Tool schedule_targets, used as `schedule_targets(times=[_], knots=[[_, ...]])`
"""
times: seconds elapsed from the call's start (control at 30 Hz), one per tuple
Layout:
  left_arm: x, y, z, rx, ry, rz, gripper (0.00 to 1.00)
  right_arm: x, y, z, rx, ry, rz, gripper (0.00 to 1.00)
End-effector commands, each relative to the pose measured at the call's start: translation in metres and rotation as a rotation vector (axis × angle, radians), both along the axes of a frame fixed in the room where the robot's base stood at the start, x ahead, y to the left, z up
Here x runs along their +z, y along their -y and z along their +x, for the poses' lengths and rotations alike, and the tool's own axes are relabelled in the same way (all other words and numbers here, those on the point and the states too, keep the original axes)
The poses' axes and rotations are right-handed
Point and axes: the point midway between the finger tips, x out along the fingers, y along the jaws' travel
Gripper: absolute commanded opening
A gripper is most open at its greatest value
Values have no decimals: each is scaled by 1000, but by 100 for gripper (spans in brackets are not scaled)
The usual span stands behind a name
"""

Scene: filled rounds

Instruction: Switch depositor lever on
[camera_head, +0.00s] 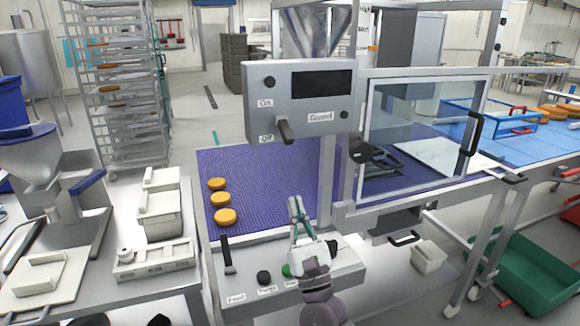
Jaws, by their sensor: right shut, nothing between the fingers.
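The depositor control box (298,108) is a grey housing with a dark display, above the purple conveyor belt (260,180). The dark depositor lever (286,132) sticks out low on its front, beside the "Off" label (266,139). The "On" label (265,104) is higher up on the left. My right gripper (295,204) is shut and empty. It appears in front of the belt's near edge, lower in the picture than the lever and apart from it. My left gripper is not in view.
Several round orange-brown pieces (222,200) lie on the belt at the left. A lower panel (248,288) has a black lever (227,255) and buttons, partly hidden by my right arm. A framed clear guard door (420,135) stands at the right. A side table (180,280) holds containers.

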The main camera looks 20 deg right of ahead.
Motion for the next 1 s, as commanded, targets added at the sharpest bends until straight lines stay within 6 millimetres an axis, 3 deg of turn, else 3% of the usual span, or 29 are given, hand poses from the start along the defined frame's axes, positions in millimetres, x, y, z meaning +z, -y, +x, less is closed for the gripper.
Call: schedule_targets(times=[0.53, 0.7, 1.0], knots=[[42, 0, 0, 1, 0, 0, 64, 76, 0, 73, -1, 3, -1, 0], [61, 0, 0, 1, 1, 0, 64, 96, 0, 56, 0, 0, 0, 0], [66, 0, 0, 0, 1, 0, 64, 103, 0, 50, 0, 0, -1, 0]])
